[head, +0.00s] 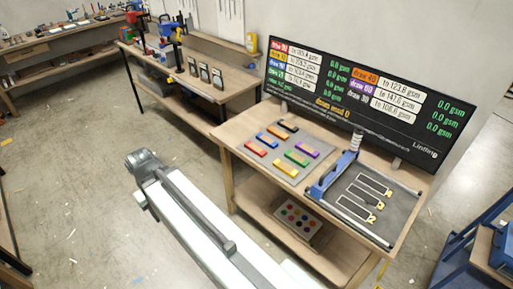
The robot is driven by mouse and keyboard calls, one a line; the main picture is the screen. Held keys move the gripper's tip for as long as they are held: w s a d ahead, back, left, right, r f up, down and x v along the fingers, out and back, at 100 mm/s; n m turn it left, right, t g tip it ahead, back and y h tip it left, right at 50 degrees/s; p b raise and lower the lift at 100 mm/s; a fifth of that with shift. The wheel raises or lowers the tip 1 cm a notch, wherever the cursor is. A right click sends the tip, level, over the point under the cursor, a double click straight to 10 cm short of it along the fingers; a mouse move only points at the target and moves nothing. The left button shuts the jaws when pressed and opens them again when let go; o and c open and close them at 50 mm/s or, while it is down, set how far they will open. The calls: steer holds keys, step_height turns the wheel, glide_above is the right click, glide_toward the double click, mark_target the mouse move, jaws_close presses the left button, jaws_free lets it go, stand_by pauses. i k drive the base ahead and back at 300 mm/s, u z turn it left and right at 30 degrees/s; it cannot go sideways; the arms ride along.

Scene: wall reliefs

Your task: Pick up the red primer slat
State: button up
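The red primer slat (256,147) lies flat on a grey mat (268,158) on the wooden workbench, near the mat's left corner. Other slats lie on the same mat: blue (266,140), yellow (286,168), green (296,158), purple (307,150) and black (288,126). The red slat is apart from its neighbours and nothing covers it. A pale and grey part of my own body (190,215) reaches up from the bottom, left of the bench. I see no gripper fingers in this view.
A blue-handled roller frame (335,172) and a dark board (370,200) stand right of the mat. A large display (365,95) rises behind. A lower shelf holds a box with coloured dots (298,219). Another bench (225,85) stands behind left. Floor at left is mostly clear.

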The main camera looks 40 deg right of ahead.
mark_target(255, 149)
steer(key=i, duration=0.9)
steer(key=u, duration=0.05)
